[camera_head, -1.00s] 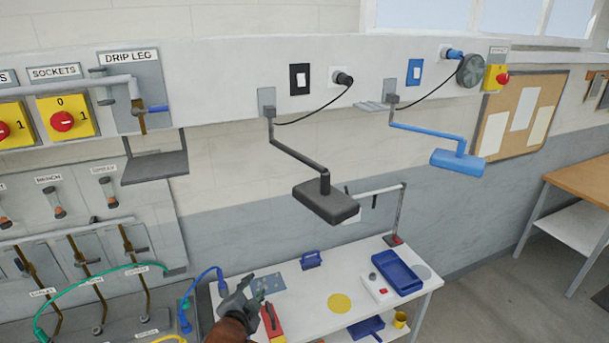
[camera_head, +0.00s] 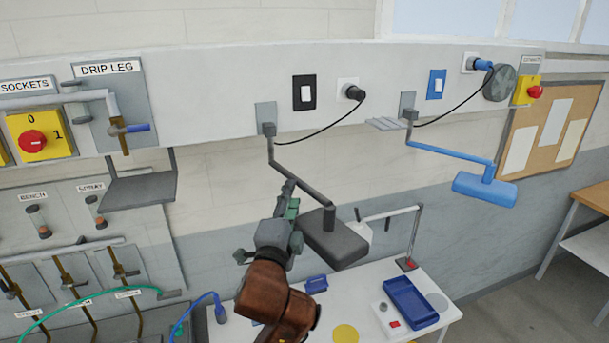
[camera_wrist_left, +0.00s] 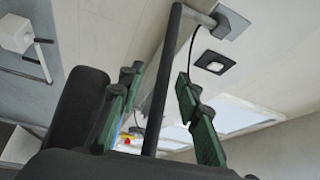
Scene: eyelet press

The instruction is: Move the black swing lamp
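The black swing lamp hangs from a grey wall plate; its dark jointed arm (camera_head: 302,182) leads down to a flat black head (camera_head: 336,240) over the bench. My left gripper (camera_head: 289,203) is raised at the lamp arm, just left of the head, and partly covers it. In the left wrist view, the green-padded fingers (camera_wrist_left: 157,112) are apart, with the dark lamp bar (camera_wrist_left: 160,85) running between them and visible gaps on both sides. Whether the bar touches the palm is hidden. My right gripper is in neither view.
A blue swing lamp (camera_head: 485,188) hangs to the right. Below is a white bench with a blue tray (camera_head: 411,303) and a thin stand (camera_head: 414,237). A grey shelf (camera_head: 140,189) juts out at left.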

